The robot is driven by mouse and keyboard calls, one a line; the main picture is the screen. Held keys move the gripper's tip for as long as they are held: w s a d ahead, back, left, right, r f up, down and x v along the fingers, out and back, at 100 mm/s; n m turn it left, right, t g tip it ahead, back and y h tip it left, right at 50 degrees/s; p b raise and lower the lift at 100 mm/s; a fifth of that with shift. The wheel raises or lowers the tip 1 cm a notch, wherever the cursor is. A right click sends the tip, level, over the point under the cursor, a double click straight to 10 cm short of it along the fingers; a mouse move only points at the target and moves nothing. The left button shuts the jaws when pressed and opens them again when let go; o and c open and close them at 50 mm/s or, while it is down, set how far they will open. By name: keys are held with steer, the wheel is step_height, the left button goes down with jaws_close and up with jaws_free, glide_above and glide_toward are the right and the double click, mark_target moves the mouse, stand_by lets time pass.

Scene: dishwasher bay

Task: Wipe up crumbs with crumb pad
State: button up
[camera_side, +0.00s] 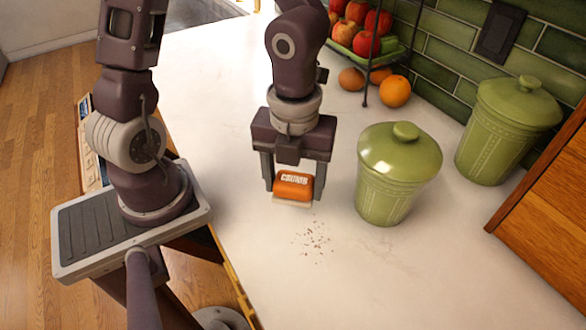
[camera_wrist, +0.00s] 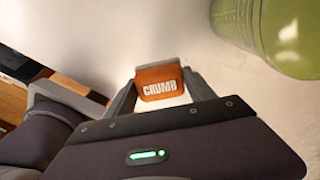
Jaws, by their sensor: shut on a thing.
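My gripper (camera_side: 294,186) is shut on an orange crumb pad (camera_side: 293,184) with white lettering and a pale underside. The pad also shows between the fingers in the wrist view (camera_wrist: 161,84). It is at or just above the white counter; I cannot tell whether it touches. A patch of small brown crumbs (camera_side: 314,242) lies on the counter, below and slightly right of the pad in the side view. The crumbs cannot be made out in the wrist view.
A green lidded canister (camera_side: 388,190) stands close to the right of my gripper. Another green canister (camera_side: 502,135), a wooden box (camera_side: 550,210) and a fruit rack (camera_side: 365,45) stand farther right and back. Loose fruit (camera_side: 395,91) lies near the rack. The counter (camera_side: 400,280) in front is clear.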

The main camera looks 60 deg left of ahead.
mark_target(296, 215)
steer(key=shift+f, duration=3.4)
steer(key=shift+d+r, duration=0.45)
steer(key=shift+d, duration=0.35)
steer(key=shift+c, duration=0.5)
steer(key=shift+d, duration=0.4)
steer(key=shift+d+f, duration=0.5)
steer(key=shift+d, duration=0.25)
steer(key=shift+d+r, duration=0.2)
steer(key=shift+d, duration=1.3)
steer(key=shift+d+f, duration=0.15)
steer(key=shift+d, duration=0.65)
steer(key=shift+d+f, duration=0.1)
steer(key=shift+d, duration=0.65)
steer(key=shift+d+r, duration=0.15)
steer(key=shift+d, duration=0.2)
steer(key=shift+a, duration=5.25)
steer(key=shift+w+a, duration=0.1)
steer(key=shift+w, duration=0.15)
steer(key=shift+d, duration=5.3)
steer(key=shift+a, duration=5.35)
steer(key=shift+r, duration=4.05)
